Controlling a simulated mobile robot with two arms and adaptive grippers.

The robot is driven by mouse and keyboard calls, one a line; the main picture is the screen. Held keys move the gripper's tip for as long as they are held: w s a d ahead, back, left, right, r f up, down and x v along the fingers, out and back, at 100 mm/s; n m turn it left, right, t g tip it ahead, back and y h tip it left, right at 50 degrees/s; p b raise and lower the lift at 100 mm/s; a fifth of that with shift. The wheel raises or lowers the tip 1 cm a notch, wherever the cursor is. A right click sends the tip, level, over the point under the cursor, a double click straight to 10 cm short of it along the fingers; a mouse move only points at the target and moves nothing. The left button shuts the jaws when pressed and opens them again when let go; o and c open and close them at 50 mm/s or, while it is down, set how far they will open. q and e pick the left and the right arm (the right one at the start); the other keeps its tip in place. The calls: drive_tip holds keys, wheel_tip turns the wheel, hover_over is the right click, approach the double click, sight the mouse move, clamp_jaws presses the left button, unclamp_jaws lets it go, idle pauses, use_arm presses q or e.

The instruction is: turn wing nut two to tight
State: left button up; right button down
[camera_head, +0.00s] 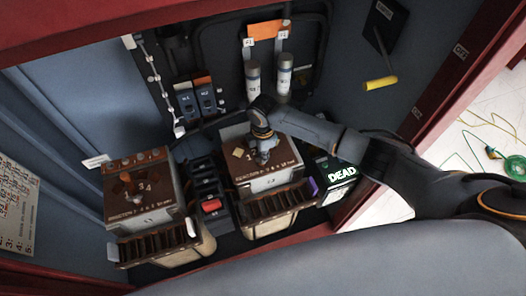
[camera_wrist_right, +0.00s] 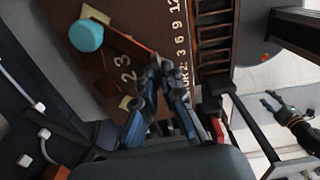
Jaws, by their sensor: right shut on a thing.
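In the head view my right gripper (camera_head: 264,155) reaches down onto the brown top plate (camera_head: 285,160) of the right-hand reactor box. In the right wrist view its fingertips (camera_wrist_right: 163,78) are together beside the painted numerals 2 and 3 (camera_wrist_right: 124,68). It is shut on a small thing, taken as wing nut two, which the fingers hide. A copper-brown link bar (camera_wrist_right: 130,44) runs up to the fingertips, with a teal round knob (camera_wrist_right: 86,36) near its far end. A dark hand with bluish fingertips (camera_wrist_right: 270,102), seemingly my left gripper, shows at the right; its state is unclear.
A second reactor box (camera_head: 138,190) stands to the left. Between the boxes is a black block with a red switch (camera_head: 212,206). A sign reading DEAD (camera_head: 342,174) is at right. Two grey cylinders (camera_head: 253,82) stand behind.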

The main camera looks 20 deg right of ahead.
drive_tip(key=shift+s+a+f+m, duration=0.1)
drive_tip(key=shift+s+f+m, duration=0.3)
drive_tip(key=shift+m, duration=0.1)
drive_tip(key=c, duration=1.5)
unclamp_jaws()
drive_tip(key=shift+w, duration=0.15)
drive_tip(key=shift+w, duration=0.15)
drive_tip(key=shift+r, duration=0.1)
drive_tip(key=shift+r, duration=0.1)
wheel_tip(320, 180, up, 12)
drive_tip(key=shift+f, duration=0.1)
